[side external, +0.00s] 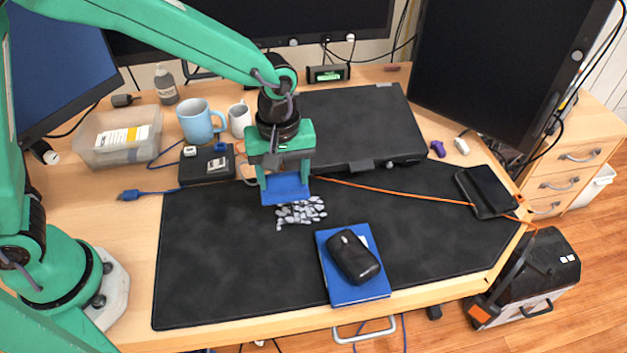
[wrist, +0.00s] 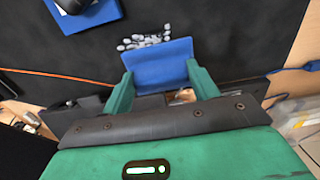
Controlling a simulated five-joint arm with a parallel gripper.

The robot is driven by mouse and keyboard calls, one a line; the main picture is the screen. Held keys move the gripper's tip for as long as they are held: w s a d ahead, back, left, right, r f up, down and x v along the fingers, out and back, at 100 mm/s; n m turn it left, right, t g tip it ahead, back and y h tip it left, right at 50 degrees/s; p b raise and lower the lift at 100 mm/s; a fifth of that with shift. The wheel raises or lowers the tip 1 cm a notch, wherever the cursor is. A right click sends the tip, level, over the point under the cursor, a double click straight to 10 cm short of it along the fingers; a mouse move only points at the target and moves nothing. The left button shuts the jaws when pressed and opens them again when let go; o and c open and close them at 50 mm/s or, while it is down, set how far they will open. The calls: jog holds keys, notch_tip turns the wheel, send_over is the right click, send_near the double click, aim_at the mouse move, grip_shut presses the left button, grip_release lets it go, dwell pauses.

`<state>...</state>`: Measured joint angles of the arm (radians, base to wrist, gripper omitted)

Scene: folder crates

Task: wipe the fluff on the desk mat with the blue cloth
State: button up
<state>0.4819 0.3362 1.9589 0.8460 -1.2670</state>
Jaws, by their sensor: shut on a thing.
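The blue cloth (side external: 286,190) is held between the fingers of my gripper (side external: 285,180), which is shut on it. The cloth hangs at the far part of the dark desk mat (side external: 220,270). The fluff (side external: 301,213), a patch of pale grey-white bits, lies on the mat just in front of and slightly right of the cloth. In the wrist view the cloth (wrist: 160,66) spans the space between my gripper's fingers (wrist: 160,82). The fluff (wrist: 143,40) shows just beyond the cloth's edge, partly covered by it. I cannot tell whether the cloth touches the mat.
A blue book (side external: 365,290) with a black mouse (side external: 354,257) on it lies right of and nearer than the fluff. A black laptop-like box (side external: 365,125) stands behind. An orange cable (side external: 400,193) crosses the mat towards a phone (side external: 486,191). The mat's left part is clear.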

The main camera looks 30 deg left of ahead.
aim_at(297, 185)
jog(key=shift+f, duration=3.05)
jog(key=shift+w+d+f, duration=0.15)
jog(key=shift+w+d, duration=1.6)
jog(key=shift+d, duration=0.05)
jog(key=shift+a, duration=0.1)
jog(key=shift+s+a, duration=0.85)
jog(key=shift+s, duration=0.05)
jog(key=shift+f, duration=0.6)
jog(key=shift+s, duration=0.1)
